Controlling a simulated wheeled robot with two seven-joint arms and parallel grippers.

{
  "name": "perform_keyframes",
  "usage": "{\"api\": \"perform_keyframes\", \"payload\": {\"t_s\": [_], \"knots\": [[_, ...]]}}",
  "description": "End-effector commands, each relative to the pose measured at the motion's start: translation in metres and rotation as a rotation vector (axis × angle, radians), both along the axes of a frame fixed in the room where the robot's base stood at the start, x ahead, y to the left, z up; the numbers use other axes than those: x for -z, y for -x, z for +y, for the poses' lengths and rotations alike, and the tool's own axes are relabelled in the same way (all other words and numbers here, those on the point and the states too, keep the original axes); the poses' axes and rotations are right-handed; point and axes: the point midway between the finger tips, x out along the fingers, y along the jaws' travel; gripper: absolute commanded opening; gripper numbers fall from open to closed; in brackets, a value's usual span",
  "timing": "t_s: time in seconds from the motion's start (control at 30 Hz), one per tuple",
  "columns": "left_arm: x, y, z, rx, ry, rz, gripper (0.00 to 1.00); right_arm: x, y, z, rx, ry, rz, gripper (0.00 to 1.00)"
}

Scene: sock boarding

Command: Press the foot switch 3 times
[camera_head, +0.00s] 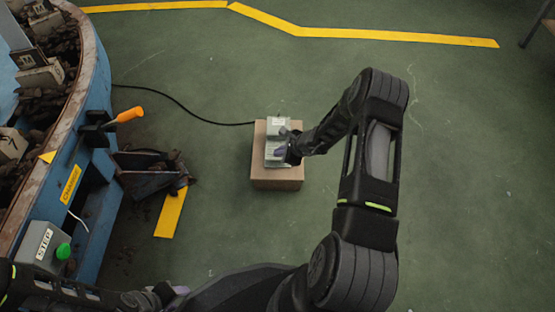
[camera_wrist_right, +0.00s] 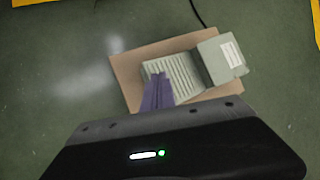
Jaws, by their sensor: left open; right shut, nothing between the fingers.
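The foot switch (camera_head: 277,128) is a grey-green unit with a ribbed pedal, lying on top of a brown block (camera_head: 277,184) on the floor. In the right wrist view, its ribbed pedal (camera_wrist_right: 185,74) and raised housing (camera_wrist_right: 222,58) with a white label show. My right gripper (camera_head: 284,152) is shut and empty, with its purple fingertips (camera_wrist_right: 158,92) over the pedal's near end. Whether they touch or press it I cannot tell. My left gripper (camera_head: 176,291) is at the bottom left, open, partly hidden and away from the switch.
A blue machine (camera_head: 85,130) with a rusty rim stands at the left. It carries an orange handle (camera_head: 130,114) and a grey box with a green button (camera_head: 63,251) marked STEP. A black cable (camera_head: 190,112) runs to the switch. The floor right of the block is clear.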

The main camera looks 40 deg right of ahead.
Motion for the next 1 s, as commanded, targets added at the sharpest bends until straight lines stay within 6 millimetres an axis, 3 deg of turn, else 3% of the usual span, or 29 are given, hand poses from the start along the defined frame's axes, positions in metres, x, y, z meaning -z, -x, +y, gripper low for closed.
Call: {"api": "perform_keyframes", "payload": {"t_s": [1.0], "knots": [[0.013, 0.000, 0.000, 0.000, 0.000, 0.000, 0.43, 0.008, 0.001, 0.001, 0.000, 0.000, 0.000, 0.00]]}}
